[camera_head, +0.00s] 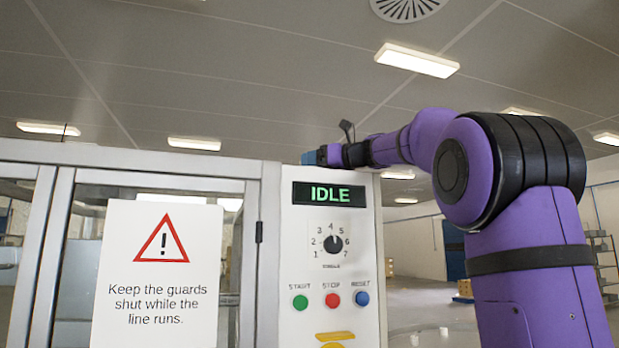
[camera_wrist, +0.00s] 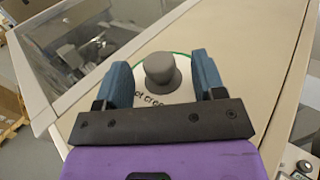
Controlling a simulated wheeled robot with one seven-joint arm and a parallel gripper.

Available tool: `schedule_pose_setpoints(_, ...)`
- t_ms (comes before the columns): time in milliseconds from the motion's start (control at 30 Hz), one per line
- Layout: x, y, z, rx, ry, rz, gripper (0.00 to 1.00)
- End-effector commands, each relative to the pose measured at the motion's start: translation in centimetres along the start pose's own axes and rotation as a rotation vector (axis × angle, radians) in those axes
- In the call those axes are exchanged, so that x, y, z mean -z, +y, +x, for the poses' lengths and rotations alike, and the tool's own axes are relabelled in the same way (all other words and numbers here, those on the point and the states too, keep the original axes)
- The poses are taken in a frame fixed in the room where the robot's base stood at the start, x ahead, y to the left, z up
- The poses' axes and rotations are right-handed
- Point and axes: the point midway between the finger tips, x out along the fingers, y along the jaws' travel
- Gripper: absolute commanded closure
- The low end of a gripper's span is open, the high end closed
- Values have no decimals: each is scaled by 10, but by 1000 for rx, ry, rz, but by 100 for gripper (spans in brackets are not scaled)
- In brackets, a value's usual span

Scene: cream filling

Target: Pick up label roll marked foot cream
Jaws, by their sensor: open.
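In the wrist view a label roll (camera_wrist: 182,97) shows as a white disc with a green edge and a grey knob (camera_wrist: 162,72) at its centre. My gripper (camera_wrist: 160,68) is open, with one blue finger on each side of the knob. In the head view the gripper (camera_head: 318,157) is at the top of the machine cabinet, and the roll is not visible there.
The control panel (camera_head: 345,215) reads "IDLE" and has a dial and green, red and blue buttons. A guard door (camera_head: 155,270) with a warning sign stands to its left. In the wrist view, a pale cabinet top (camera_wrist: 235,50) surrounds the roll, with a clear-sided enclosure (camera_wrist: 70,50) at left.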

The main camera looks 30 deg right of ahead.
Motion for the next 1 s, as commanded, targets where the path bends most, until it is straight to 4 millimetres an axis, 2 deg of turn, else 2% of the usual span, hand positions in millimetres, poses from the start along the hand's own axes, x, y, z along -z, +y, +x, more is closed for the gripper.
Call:
schedule_pose_setpoints(267,0,0,3,0,0,1,37)
schedule_pose_setpoints(533,0,0,3,0,0,1,95)
schedule_pose_setpoints(833,-1,0,3,0,-1,0,95)
schedule_pose_setpoints(1000,-8,0,3,0,-2,-1,95)
